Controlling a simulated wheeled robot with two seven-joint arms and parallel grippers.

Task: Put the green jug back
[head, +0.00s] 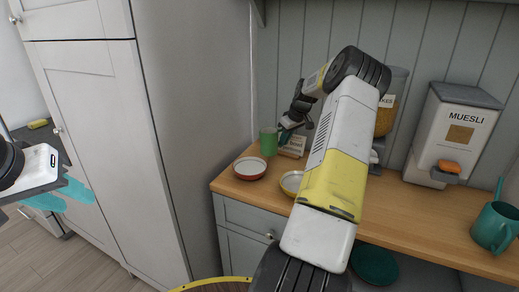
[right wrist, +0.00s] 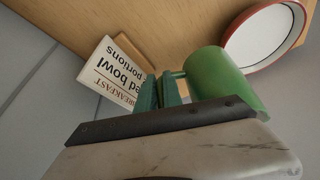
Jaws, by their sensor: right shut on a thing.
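The green jug (head: 268,142) is at the back left of the wooden worktop, beside the tall cabinet. It also shows in the right wrist view (right wrist: 218,72). My right gripper (head: 284,138) is at the jug's right side. In the right wrist view its teal fingers (right wrist: 160,92) are shut on the jug's handle. The jug looks upright in the head view; I cannot tell whether its base touches the worktop. My left gripper (head: 68,198) is at the far left, away from the worktop, its teal fingers apart and empty.
A red-rimmed dish (head: 250,168) sits in front of the jug, and a yellow dish (head: 291,183) to its right. A small breakfast sign (right wrist: 115,72) stands close by the gripper. A muesli dispenser (head: 455,130) and a teal jug (head: 494,230) are at the right.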

